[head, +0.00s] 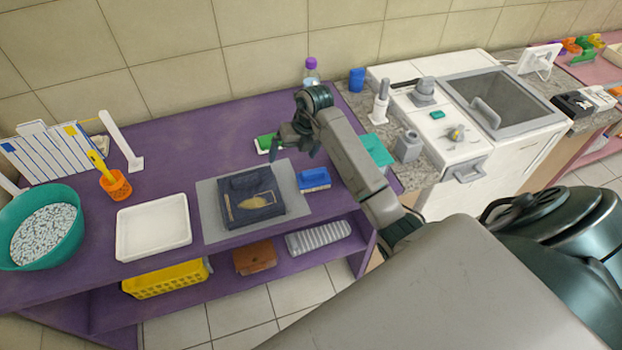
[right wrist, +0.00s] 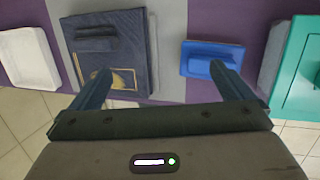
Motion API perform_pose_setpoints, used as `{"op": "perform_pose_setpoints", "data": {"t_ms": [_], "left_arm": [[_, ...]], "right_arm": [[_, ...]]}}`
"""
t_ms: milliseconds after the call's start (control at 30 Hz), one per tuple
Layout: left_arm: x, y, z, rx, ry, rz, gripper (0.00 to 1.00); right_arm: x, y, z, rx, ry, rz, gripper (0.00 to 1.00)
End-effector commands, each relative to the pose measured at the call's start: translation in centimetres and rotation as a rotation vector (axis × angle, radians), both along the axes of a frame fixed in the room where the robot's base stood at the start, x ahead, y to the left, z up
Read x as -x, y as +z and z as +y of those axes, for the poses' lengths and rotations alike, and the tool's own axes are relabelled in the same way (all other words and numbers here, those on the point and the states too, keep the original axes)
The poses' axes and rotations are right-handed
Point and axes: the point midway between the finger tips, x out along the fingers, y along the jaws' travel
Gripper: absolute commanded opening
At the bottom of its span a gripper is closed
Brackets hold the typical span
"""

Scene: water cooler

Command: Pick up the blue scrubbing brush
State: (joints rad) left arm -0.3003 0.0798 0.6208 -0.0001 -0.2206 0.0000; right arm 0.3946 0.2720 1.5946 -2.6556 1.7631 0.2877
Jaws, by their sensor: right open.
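The blue scrubbing brush (head: 313,179) lies on the purple table, just right of a grey mat, with a pale underside edge showing. In the right wrist view the blue brush (right wrist: 212,54) is beyond the right-hand finger, whose tip overlaps it in the picture. My right gripper (head: 294,148) is open and empty above the table, behind the brush in the head view. Its two fingers (right wrist: 160,70) are spread wide in the wrist view. My left gripper is not in view.
A dark blue board (head: 252,186) lies on the grey mat (head: 209,211) left of the brush. A green brush (head: 265,144) lies behind it. A teal item (head: 379,150) is to the right. A white tray (head: 152,226) stands further left. The purple table (head: 205,130) is bare toward the back.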

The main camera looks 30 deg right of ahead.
Motion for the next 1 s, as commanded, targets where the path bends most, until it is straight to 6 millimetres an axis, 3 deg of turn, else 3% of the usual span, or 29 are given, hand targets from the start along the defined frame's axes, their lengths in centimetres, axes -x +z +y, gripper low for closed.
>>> {"op": "perform_pose_setpoints", "data": {"t_ms": [100, 233, 433, 767, 1000], "left_arm": [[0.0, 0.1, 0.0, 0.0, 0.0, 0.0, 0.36], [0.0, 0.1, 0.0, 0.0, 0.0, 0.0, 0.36], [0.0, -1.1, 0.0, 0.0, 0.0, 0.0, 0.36], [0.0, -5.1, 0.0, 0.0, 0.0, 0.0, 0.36], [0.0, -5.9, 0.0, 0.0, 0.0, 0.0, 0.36]], "right_arm": [[1.0, 0.8, -3.1, 0.125, -0.055, 0.135, 1.0], [1.8, 1.3, -4.7, 0.187, -0.092, 0.214, 1.0], [2.0, 0.2, -5.0, 0.201, -0.101, 0.23, 1.0], [2.0, -3.9, -4.9, 0.2, -0.1, 0.228, 1.0], [2.1, -4.6, -5.0, 0.199, -0.1, 0.227, 1.0]]}}
